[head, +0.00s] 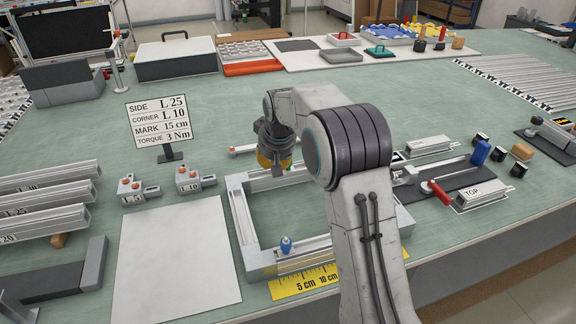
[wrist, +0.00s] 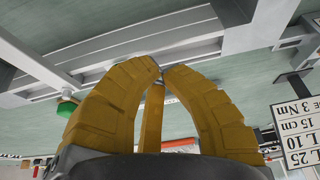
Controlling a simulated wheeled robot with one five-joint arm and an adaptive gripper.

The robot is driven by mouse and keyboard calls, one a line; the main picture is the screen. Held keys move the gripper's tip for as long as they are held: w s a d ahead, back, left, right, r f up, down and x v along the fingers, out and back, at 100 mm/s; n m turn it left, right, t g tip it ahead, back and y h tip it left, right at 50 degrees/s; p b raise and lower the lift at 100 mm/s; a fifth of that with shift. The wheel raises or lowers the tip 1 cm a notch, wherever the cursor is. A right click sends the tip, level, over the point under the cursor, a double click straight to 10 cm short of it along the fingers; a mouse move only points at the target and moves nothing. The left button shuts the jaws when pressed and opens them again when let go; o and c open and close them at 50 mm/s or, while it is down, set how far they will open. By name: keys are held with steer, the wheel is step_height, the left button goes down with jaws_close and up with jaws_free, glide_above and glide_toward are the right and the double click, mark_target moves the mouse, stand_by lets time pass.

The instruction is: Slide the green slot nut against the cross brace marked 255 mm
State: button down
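My gripper (head: 271,160) is over the far rail of the aluminium frame (head: 238,212). In the wrist view its yellow fingers (wrist: 159,72) come together at the tips, with nothing visible between them. In the head view my arm hides most of that area and the frame's right part. I cannot read a 255 mm mark on any bar, so I cannot tell which is the cross brace.
A blue-topped piece (head: 286,244) stands on the near rail, above a yellow ruler (head: 303,281). A sign (head: 161,119) and two small L-marked blocks (head: 189,180) stand left of the frame. A white board (head: 178,262) lies flat there. Loose profiles (head: 45,210) lie farther left.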

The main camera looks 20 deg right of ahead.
steer(key=shift+a+r, duration=0.1)
steer(key=shift+a, duration=0.35)
step_height(320, 180, up, 7)
steer(key=p, duration=0.6)
stand_by(0.5)
steer(key=s+r, duration=0.3)
steer(key=s, duration=0.5)
steer(key=s+r, duration=0.4)
steer(key=s, duration=0.5)
steer(key=s+f, duration=0.2)
steer(key=s, duration=0.8)
steer(key=s+d+f+g, duration=0.1)
steer(key=s, duration=0.9)
steer(key=shift+s+d+f, duration=0.15)
steer(key=shift+s+f, duration=0.25)
